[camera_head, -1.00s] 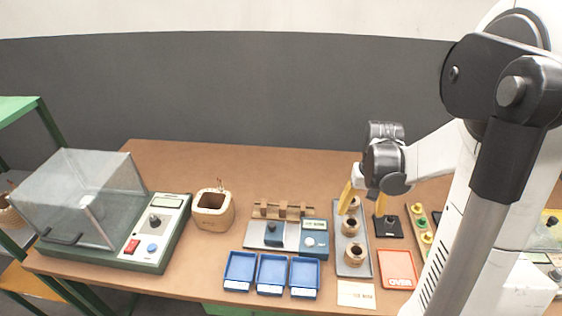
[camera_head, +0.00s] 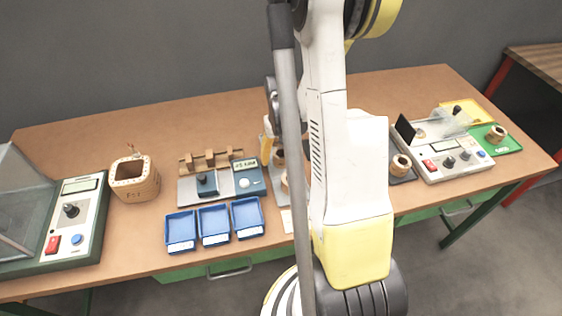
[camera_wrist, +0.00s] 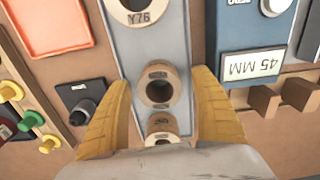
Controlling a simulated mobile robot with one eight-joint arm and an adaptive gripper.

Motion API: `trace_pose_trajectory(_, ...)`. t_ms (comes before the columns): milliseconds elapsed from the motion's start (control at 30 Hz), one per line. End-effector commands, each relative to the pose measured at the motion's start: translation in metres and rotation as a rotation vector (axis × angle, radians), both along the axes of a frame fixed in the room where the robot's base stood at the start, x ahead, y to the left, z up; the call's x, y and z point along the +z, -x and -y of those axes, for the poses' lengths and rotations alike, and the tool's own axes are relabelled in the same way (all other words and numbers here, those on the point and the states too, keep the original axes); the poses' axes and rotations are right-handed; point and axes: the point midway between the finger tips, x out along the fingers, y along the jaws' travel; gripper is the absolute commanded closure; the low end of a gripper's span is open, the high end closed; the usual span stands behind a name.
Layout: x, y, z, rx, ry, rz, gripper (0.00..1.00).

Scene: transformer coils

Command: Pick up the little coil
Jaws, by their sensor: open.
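Three tan coils stand in a row on a grey tray (camera_wrist: 203,30) in the wrist view. The largest, marked Y76 (camera_wrist: 137,8), is cut off at the top edge. A middle-sized coil (camera_wrist: 158,101) lies below it, and the smallest-looking coil (camera_wrist: 162,123) is nearest my gripper's base, partly hidden. My gripper (camera_wrist: 163,78) is open, its two yellow fingers to either side of the two lower coils, with no visible contact. In the head view one yellow finger of my gripper (camera_head: 266,148) shows; my arm hides the rest and much of the tray.
Blue bins (camera_head: 214,224) and a large coil (camera_head: 135,180) are further left. Bare tabletop lies behind.

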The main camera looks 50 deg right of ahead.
Motion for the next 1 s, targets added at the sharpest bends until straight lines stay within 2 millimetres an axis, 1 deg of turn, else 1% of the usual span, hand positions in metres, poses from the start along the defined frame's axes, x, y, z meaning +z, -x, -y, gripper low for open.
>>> trace_pose_trajectory(33,-0.009,0.0,0.0,0.0,0.0,0.0,0.26)
trace_pose_trajectory(67,-0.01,0.0,0.0,0.0,0.0,0.0,0.26)
trace_pose_trajectory(267,-0.009,0.0,0.0,0.0,0.0,0.0,0.26)
trace_pose_trajectory(367,-0.008,0.0,0.0,0.0,0.0,0.0,0.53)
trace_pose_trajectory(400,-0.008,0.0,0.0,0.0,0.0,0.0,0.65)
trace_pose_trajectory(467,-0.008,0.0,0.0,0.0,0.0,0.0,0.83)
trace_pose_trajectory(500,-0.008,0.0,0.0,0.0,0.0,0.0,0.87)
trace_pose_trajectory(867,-0.008,0.0,0.0,0.0,0.0,0.0,0.88)
trace_pose_trajectory(1000,0.001,0.0,0.0,0.0,0.0,0.0,0.88)
